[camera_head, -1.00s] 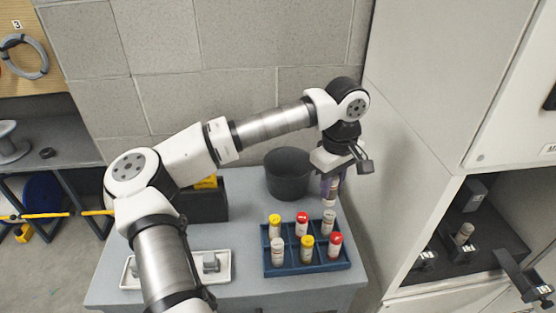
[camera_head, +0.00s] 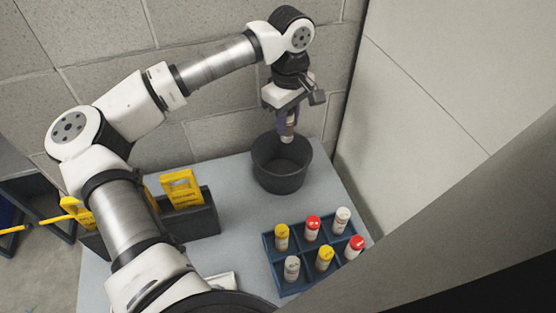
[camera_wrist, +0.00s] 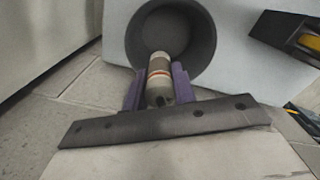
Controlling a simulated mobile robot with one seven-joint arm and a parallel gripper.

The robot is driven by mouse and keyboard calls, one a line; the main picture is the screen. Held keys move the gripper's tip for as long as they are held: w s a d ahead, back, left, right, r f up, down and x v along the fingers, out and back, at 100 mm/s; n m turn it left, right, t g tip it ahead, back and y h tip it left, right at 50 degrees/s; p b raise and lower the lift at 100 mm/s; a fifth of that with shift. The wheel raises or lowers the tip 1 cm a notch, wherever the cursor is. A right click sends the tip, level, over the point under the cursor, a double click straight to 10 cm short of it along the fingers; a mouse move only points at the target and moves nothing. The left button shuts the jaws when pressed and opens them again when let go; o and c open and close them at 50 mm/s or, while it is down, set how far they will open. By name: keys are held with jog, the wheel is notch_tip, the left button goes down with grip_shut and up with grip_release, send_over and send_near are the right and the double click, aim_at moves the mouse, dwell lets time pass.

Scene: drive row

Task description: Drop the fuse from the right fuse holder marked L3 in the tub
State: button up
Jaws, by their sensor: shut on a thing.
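My gripper (camera_head: 288,128) is shut on a fuse, a pale cylinder with coloured bands. In the wrist view the fuse (camera_wrist: 159,78) sits between the purple fingers and points toward the tub. The tub (camera_head: 267,179) is a dark grey round bucket on the table. In the head view the fuse's lower end hangs just above the tub's opening. In the wrist view the tub (camera_wrist: 205,25) opens beyond the fuse tip and its visible inside looks empty. The fuse holder marked L3 is not in the current views.
A blue rack (camera_head: 291,286) with several red-, yellow- and white-capped fuses stands in front of the tub. A dark box (camera_head: 203,222) with yellow pieces is to the left. The grey table (camera_head: 240,235) is clear between them. A wall and pale cabinet side (camera_head: 420,110) bound the space.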

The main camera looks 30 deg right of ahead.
aim_at(287, 137)
jog(key=shift+f+b, duration=1.25)
jog(key=shift+f, duration=1.6)
jog(key=o, duration=1.1)
jog(key=shift+r, duration=0.1)
notch_tip(287, 137, up, 14)
jog(key=b, duration=0.3)
jog(key=shift+s+f, duration=0.1)
jog(key=shift+f, duration=0.1)
